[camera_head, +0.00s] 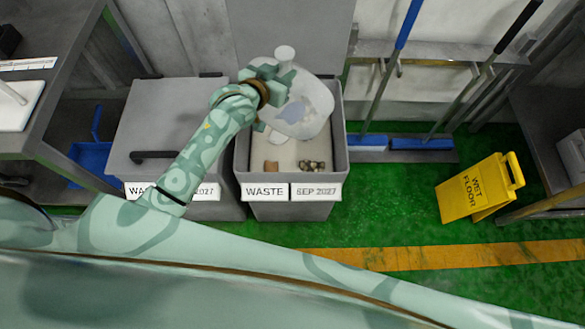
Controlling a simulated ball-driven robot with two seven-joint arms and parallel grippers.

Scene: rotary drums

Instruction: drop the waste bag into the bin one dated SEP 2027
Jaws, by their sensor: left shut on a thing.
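The open grey bin (341,150) carries the labels WASTE and SEP 2027 (316,191) on its front. Its lid (290,35) stands raised at the back. A few brown bits lie on its pale inside. My left gripper (280,85) is over this bin, shut on the whitish translucent waste bag (308,105). The bag is over the bin's opening, with its knotted top up by the gripper. The fingertips are partly hidden against the bag. My right gripper is out of view.
A second grey bin (165,120) with its lid closed stands to the left, its label partly covered by my arm. Blue brooms (368,142) lean at the right. A yellow wet floor sign (470,190) stands on the green floor. Benches flank both sides.

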